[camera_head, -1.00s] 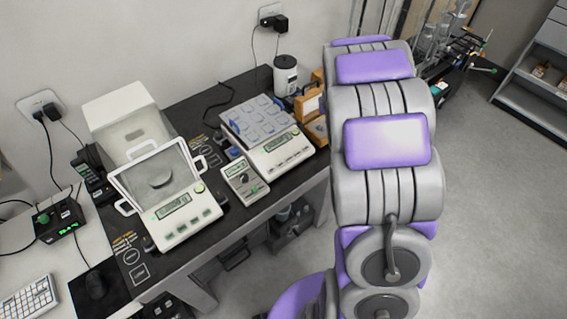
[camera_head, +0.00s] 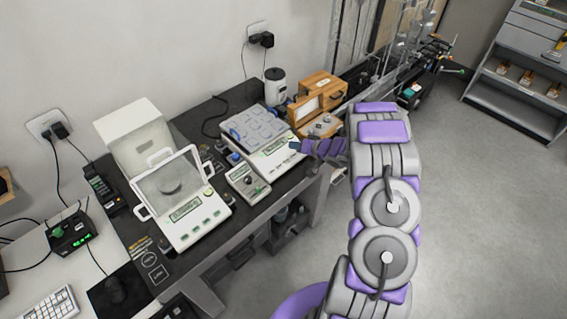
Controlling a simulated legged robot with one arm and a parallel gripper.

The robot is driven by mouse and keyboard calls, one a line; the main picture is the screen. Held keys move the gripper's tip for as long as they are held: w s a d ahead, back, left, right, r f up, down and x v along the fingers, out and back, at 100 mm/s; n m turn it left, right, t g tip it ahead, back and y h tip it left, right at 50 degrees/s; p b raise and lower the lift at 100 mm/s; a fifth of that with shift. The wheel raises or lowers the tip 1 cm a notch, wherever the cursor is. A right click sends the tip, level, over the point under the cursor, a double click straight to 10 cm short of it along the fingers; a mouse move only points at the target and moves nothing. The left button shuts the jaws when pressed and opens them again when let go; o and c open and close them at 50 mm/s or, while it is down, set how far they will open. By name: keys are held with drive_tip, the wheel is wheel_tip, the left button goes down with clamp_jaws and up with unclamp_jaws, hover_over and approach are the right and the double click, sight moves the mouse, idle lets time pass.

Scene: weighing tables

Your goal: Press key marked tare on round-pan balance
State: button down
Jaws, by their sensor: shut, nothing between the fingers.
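The round-pan balance (camera_head: 196,226) stands on the dark table at the left, with a clear shield and a grey round pan behind it. Its front panel carries a green display and several green keys; their markings are too small to read, so I cannot tell which is tare. My gripper (camera_head: 294,146) is shut and empty. It is at the right end of the table, by the front right of the other balance (camera_head: 271,157), well to the right of the round-pan balance. I cannot tell if it touches that other balance.
A small handheld meter (camera_head: 247,184) lies between the two balances. The other balance has a grey gridded top. A wooden box (camera_head: 319,93) and a white jar (camera_head: 275,85) stand behind my gripper. A black handset (camera_head: 104,187) is at the left. The floor at the right is clear.

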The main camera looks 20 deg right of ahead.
drive_tip(key=shift+d, duration=0.75)
drive_tip(key=b, duration=0.8)
hover_over(287, 160)
drive_tip(key=s+d, duration=0.2)
drive_tip(key=s, duration=0.1)
wheel_tip(287, 160, down, 6)
drive_tip(key=shift+w+a+f+p, duration=0.25)
drive_tip(key=shift+a+f+p, duration=0.15)
drive_tip(key=shift+f, duration=0.15)
drive_tip(key=shift+w+a+f+p, duration=0.25)
drive_tip(key=shift+a+f+p, duration=0.1)
drive_tip(key=shift+f, duration=0.35)
drive_tip(key=shift+d, duration=0.5)
drive_tip(key=shift+a, duration=0.4)
drive_tip(key=shift+d, duration=0.3)
drive_tip(key=shift+a, duration=0.2)
